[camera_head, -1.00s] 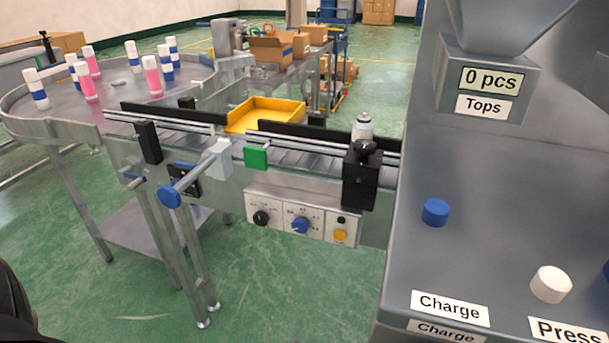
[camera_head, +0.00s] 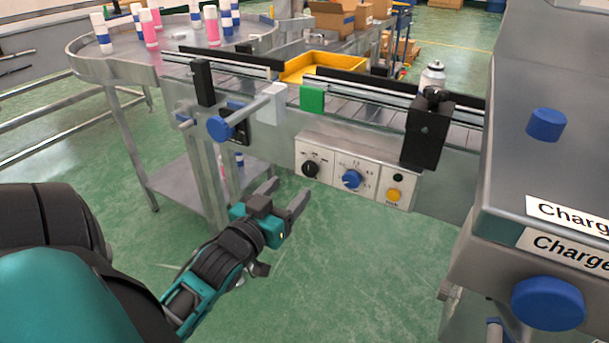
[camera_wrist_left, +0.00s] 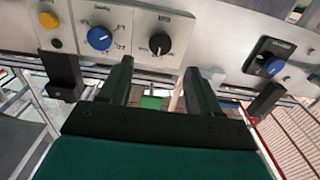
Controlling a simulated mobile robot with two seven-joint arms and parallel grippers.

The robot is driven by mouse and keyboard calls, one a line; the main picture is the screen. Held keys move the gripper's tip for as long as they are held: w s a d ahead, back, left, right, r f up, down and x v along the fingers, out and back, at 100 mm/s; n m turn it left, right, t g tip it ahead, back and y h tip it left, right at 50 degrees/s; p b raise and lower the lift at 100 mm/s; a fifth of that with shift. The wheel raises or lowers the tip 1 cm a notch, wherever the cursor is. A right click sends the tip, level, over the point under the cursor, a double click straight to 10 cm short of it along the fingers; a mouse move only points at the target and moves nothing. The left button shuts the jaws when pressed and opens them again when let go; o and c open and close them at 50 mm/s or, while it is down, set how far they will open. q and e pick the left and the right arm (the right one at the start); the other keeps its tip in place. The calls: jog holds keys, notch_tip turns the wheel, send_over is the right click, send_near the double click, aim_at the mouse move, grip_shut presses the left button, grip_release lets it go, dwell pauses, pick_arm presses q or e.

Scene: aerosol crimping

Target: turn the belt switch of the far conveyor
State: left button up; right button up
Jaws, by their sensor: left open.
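The control panel (camera_head: 330,163) on the near side of the conveyor carries a black rotary knob (camera_head: 310,169), a blue dial (camera_head: 351,179) and a yellow button (camera_head: 393,195). I cannot read which one is the belt switch. My left gripper (camera_head: 288,190) is open and empty, in front of and a little below the left end of the panel, apart from it. In the left wrist view, the black knob (camera_wrist_left: 160,43) lies ahead between the fingers and the blue dial (camera_wrist_left: 99,38) lies left of the left finger. My right gripper is not in view.
A spray can (camera_head: 432,75) is on the conveyor. The grey machine (camera_head: 530,190) stands at right. Floor before the panel is free.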

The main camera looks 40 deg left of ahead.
aim_at(308, 169)
pick_arm(q)
jog(key=x, duration=0.7)
jog(key=shift+w+b, duration=0.25)
jog(key=shift+b, duration=0.1)
jog(key=shift+c, duration=0.4)
jog(key=c, duration=1)
jog(key=shift+o, duration=0.2)
